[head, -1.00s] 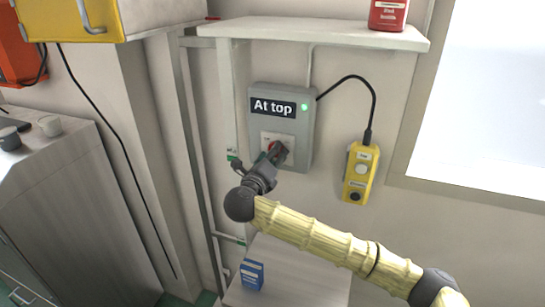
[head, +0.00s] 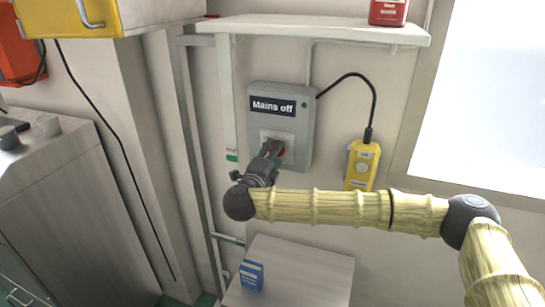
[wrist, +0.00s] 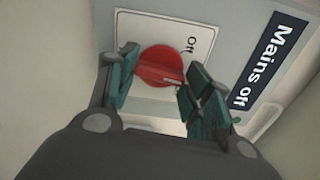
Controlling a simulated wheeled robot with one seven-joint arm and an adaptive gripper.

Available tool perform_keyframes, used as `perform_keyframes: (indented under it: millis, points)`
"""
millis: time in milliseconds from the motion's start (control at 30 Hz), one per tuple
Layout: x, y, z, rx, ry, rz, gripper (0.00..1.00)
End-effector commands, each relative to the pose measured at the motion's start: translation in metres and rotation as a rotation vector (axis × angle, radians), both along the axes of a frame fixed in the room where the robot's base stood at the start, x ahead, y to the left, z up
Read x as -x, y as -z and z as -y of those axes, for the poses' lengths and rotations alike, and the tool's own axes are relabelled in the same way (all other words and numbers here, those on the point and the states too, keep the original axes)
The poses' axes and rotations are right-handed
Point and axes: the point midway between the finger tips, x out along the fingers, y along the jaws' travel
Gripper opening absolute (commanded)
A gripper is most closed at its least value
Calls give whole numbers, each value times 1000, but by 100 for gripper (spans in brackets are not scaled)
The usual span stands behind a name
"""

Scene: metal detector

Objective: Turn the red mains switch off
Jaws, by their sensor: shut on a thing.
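The red mains switch (wrist: 160,66) is a round knob on a white plate (wrist: 196,36) on the front of a grey wall box (head: 306,130). In the wrist view the word "Off" shows on the plate beside the knob. The box's label (head: 273,106) reads "Mains off", and the small lamp (head: 305,105) next to it looks dark. My gripper (wrist: 158,84) is at the knob with its green-padded fingers on either side of it, shut on it. In the head view the gripper (head: 272,150) hides most of the knob.
A yellow pendant control (head: 362,166) hangs right of the box on a black cable. A white shelf (head: 325,30) with a red container (head: 388,10) is above. A blue carton (head: 251,275) stands on the low cabinet (head: 315,268) below. A window is at the right.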

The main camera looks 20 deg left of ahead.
Motion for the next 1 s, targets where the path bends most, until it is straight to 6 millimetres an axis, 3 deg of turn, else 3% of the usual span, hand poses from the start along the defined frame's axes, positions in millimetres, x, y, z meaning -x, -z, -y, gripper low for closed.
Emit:
perform_keyframes:
  millis: [1000]
  points:
    - [1, 1, -2, 781, -4, -26, 26]
